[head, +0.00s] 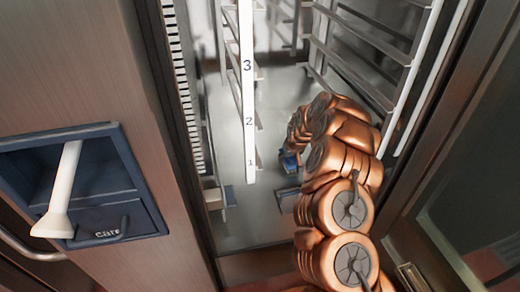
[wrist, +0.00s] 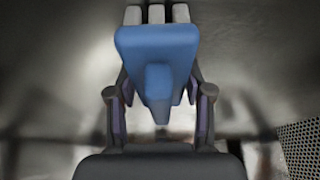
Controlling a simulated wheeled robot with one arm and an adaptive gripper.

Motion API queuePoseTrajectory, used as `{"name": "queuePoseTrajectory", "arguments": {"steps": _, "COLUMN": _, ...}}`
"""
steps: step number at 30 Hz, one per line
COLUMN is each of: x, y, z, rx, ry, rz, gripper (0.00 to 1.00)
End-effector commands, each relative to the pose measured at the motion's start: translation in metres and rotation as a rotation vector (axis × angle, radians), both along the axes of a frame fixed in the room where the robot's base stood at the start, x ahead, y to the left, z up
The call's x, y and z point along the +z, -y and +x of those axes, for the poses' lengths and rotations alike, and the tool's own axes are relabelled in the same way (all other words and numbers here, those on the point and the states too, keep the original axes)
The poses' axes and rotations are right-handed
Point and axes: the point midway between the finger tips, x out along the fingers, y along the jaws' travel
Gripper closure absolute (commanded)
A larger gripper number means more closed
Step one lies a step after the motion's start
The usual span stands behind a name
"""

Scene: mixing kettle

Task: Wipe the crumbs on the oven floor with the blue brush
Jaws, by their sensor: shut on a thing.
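My gripper (wrist: 158,88) is shut on the blue brush (wrist: 157,50). In the wrist view the brush's handle sits between the two dark fingers, and its pale grey bristle blocks (wrist: 157,14) point away from me. In the head view my copper arm reaches into the oven, and a small blue part of the brush (head: 290,163) shows at its far end. The oven floor (head: 250,228) is a shiny grey metal sheet. I cannot make out crumbs on it. I cannot tell whether the bristles touch the floor.
A numbered white rack upright (head: 248,100) stands left of my arm, and wire rack rails (head: 365,62) are at its right. A glass door (head: 470,200) is at the right. A blue "Care" holder (head: 118,190) with a white handle (head: 63,190) is on the left panel.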

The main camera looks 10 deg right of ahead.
Motion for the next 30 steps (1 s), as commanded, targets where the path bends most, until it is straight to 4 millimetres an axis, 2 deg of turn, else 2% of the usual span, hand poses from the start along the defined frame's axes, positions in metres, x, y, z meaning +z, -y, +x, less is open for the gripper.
{"name": "queuePoseTrajectory", "arguments": {"steps": 30, "x": 0.000, "y": -0.082, "z": -0.002, "rx": -0.013, "ry": -0.001, "rz": -0.001, "gripper": 0.77}}
